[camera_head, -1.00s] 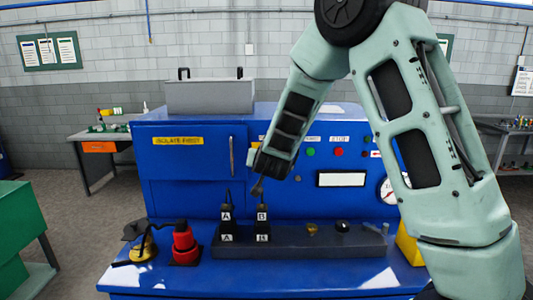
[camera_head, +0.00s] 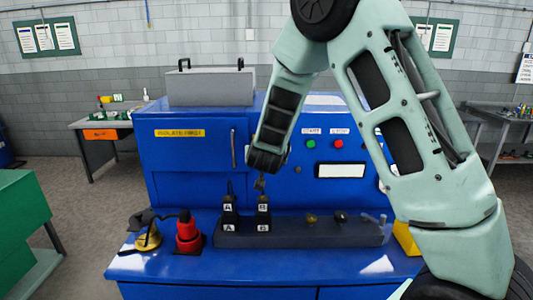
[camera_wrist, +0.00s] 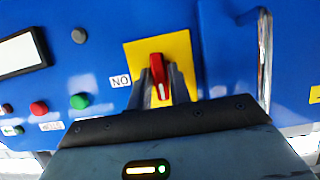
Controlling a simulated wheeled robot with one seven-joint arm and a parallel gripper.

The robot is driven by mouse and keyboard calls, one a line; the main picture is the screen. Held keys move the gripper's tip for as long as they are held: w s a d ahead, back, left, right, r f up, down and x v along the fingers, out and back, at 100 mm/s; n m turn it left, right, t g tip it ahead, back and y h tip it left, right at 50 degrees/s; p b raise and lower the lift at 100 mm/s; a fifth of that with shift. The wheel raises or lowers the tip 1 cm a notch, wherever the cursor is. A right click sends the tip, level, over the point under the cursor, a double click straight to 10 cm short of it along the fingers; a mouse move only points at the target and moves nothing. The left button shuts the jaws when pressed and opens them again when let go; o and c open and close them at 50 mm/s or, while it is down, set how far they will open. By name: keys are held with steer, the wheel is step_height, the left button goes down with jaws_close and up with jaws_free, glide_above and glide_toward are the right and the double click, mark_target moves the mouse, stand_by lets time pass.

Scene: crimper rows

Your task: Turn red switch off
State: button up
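The red switch (camera_wrist: 159,76) is a narrow red handle with a white mark on a yellow plate (camera_wrist: 137,52) on the blue panel. In the wrist view it stands nearly upright. A small white label (camera_wrist: 120,81) beside the plate reads "NO" as pictured. My gripper (camera_wrist: 160,78) is at the switch, its dark fingers apart, one on each side of the handle. I cannot tell whether they touch it. In the head view my gripper (camera_head: 260,183) is in front of the blue cabinet (camera_head: 190,165), and my arm hides the switch.
Green (camera_head: 310,144) and red (camera_head: 338,143) buttons sit on the panel right of my gripper. Below are a dark rack (camera_head: 300,234) with blocks lettered A and B, a red plug (camera_head: 188,234) and a yellow-based item (camera_head: 147,240). A vertical handle (camera_head: 233,150) is to the left.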

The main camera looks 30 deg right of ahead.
steer(key=shift+o, duration=0.8)
steer(key=b+v, duration=0.3)
steer(key=v, duration=1.4)
steer(key=shift+s+a+r, duration=0.1)
steer(key=shift+s+a, duration=0.05)
